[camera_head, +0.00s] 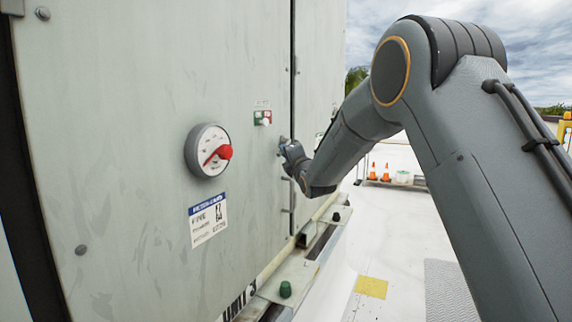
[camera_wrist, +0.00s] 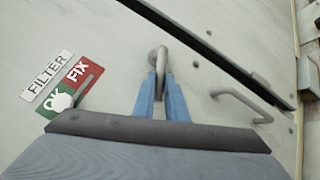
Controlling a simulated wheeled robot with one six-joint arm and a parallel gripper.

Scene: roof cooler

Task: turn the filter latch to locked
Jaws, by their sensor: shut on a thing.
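In the wrist view the filter latch (camera_wrist: 163,60) is a bent grey metal lever on a round pivot on the pale green panel. My gripper (camera_wrist: 162,82) has two blue fingers shut on the lever, one on each side of it. The lever's lower end is hidden between the fingers. A white FILTER label (camera_wrist: 47,75) and a green OK and red FIX plate (camera_wrist: 85,78) sit to the left. A pale shape covers part of the green half. In the head view my gripper (camera_head: 283,146) meets the panel below the small red-green plate (camera_head: 262,118); the latch is mostly hidden there.
A grey pull handle (camera_wrist: 243,106) stands right of the latch, near a dark door gap (camera_wrist: 205,48). Orange cones (camera_head: 386,172) stand far behind. The white roof floor is mostly open.

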